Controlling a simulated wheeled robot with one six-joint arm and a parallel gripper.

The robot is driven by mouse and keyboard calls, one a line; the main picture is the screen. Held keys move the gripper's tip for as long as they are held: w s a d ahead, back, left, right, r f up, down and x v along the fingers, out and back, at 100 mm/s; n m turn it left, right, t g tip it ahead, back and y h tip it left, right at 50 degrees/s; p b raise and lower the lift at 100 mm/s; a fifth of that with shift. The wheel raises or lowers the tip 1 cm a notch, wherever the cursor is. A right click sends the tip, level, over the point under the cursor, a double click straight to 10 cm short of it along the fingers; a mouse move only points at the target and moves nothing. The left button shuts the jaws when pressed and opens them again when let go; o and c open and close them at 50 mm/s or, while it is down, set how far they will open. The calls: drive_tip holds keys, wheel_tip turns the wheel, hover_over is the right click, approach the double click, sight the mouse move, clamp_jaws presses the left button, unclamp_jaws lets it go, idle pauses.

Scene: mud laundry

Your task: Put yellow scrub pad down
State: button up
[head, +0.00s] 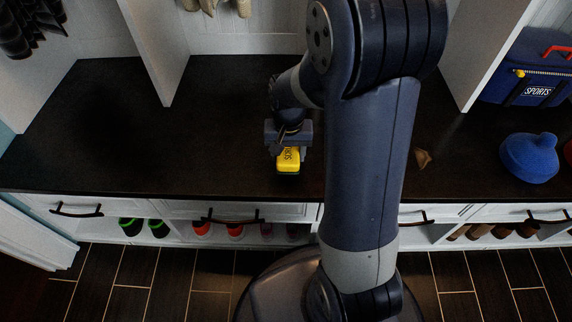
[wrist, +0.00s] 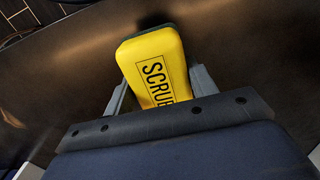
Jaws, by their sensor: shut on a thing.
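The yellow scrub pad (head: 289,160) has dark lettering and a dark underside. In the head view it is at my gripper (head: 288,150), over the front part of the dark bench top (head: 220,130). In the wrist view the pad (wrist: 155,68) sits between the two grey fingers of my gripper (wrist: 158,88), with "SCRUB" readable on its face. The gripper is shut on it. I cannot tell whether the pad's underside touches the bench top.
A blue rounded object (head: 530,157) and a blue sports bag (head: 528,68) are on the right. A small brown piece (head: 422,158) lies right of my arm. White dividers (head: 155,45) stand at the back. The bench top left of the gripper is clear. Shoes sit below.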

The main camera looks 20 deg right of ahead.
sight(288, 162)
drive_tip(key=shift+f+b, duration=0.7)
drive_tip(key=shift+f, duration=1.35)
drive_tip(key=shift+f, duration=0.1)
drive_tip(key=shift+f, duration=0.15)
drive_tip(key=o, duration=1.2)
drive_tip(key=shift+s, duration=0.1)
drive_tip(key=shift+f, duration=0.1)
wheel_tip(288, 162, up, 13)
drive_tip(key=p, duration=0.4)
drive_tip(key=shift+f, duration=0.15)
